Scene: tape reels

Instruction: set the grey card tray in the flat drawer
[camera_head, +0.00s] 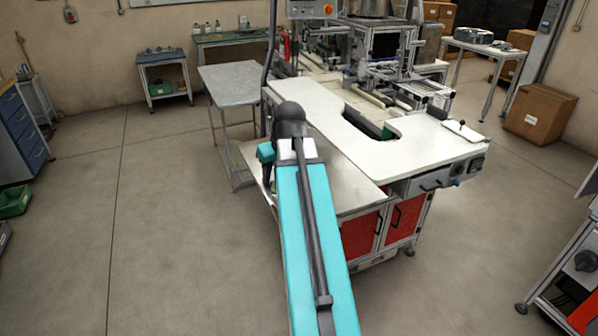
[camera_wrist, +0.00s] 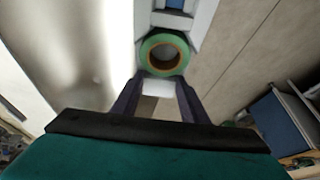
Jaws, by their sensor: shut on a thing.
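In the wrist view my gripper (camera_wrist: 160,100) has its two dark fingers on either side of a pale grey piece, which I take to be the grey card tray (camera_wrist: 203,18). The tray reaches away from the fingers. A green tape reel with a tan core (camera_wrist: 163,52) and something blue show within its outline. In the head view my arm hides most of the gripper and the tray. A shallow grey front with a dark handle, perhaps the flat drawer (camera_head: 413,187), sits under the white worktop's near right end and looks closed.
The white worktop (camera_head: 345,145) has a curved cutout. A lower pale shelf (camera_head: 345,188) and red cabinet doors (camera_head: 357,238) are below it. A grey metal table (camera_head: 238,84) stands behind left. A blue drawer cabinet (camera_head: 22,135) is far left.

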